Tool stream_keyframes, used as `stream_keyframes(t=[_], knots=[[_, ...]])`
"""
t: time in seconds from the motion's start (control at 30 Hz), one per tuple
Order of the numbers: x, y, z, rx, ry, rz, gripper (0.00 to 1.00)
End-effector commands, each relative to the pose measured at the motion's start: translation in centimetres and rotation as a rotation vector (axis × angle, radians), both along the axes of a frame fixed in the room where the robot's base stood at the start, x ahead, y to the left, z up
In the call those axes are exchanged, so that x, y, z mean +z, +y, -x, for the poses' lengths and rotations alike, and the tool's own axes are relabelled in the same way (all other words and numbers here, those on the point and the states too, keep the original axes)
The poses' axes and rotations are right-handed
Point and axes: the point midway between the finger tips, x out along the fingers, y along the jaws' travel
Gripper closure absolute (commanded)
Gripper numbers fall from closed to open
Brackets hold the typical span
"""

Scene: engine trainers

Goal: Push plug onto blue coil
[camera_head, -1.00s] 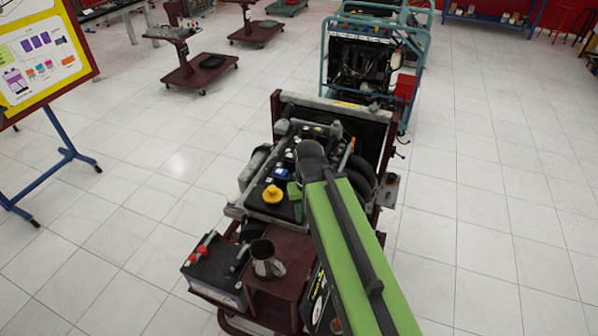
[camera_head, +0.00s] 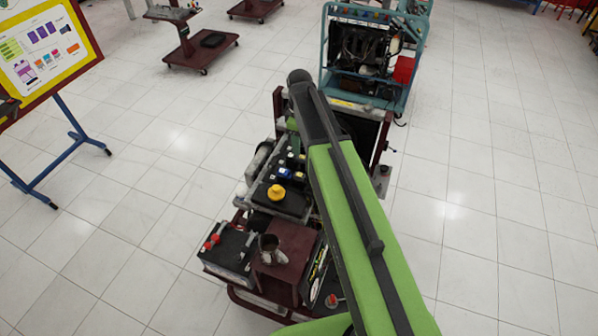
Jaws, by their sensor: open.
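The engine (camera_head: 268,197) sits on its maroon trainer stand, with a yellow oil cap (camera_head: 276,192) on its dark cover. A blue coil (camera_head: 285,174) shows on that cover, just up and right of the yellow cap. Small pale and dark parts stand in a row beyond it. I cannot make out the plug. My green and black arm crosses over the right side of the engine, and its dark elbow is above the far end. My gripper and its fingertips are hidden behind the arm.
A battery (camera_head: 228,250) with red caps and a metal jug (camera_head: 270,250) stand at the near end of the stand. A teal-framed trainer (camera_head: 322,60) stands behind. A sign board (camera_head: 45,50) is at left. Tiled floor is open on both sides.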

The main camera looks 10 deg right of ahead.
Motion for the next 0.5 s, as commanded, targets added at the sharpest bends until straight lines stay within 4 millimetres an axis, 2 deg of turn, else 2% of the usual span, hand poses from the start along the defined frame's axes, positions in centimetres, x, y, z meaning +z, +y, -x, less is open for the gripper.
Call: stream_keyframes(t=[0.5], knots=[[-10.2, 0.1, 0.0, -0.001, 0.0, 0.0, 0.55]])
